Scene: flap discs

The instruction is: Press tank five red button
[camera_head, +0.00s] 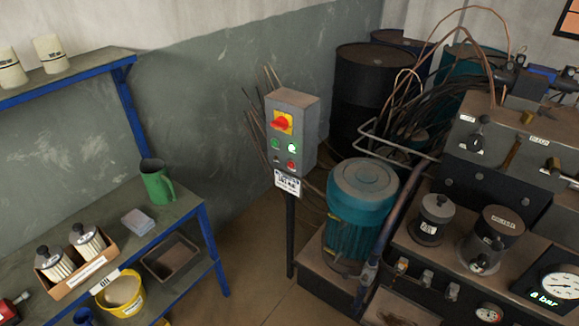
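A grey control box (292,128) stands on a dark post near the middle of the head view. Its front carries a red rotary switch on a yellow plate (282,122). Below the switch are a lit green button (292,147), a darker green button (275,144) and a red button (291,164) at the lower right. A small dark part sits left of the red button. A white label plate (287,183) hangs under the box; its text is too small to read. No tank number is legible. Neither of my grippers is in view.
A teal motor (361,205) stands close right of the box. A hydraulic unit with gauges (562,285) fills the right. A blue-framed bench (185,212) with a green jug (156,182) is at left. Dark drums (365,85) stand behind. Bare floor (255,260) lies between bench and post.

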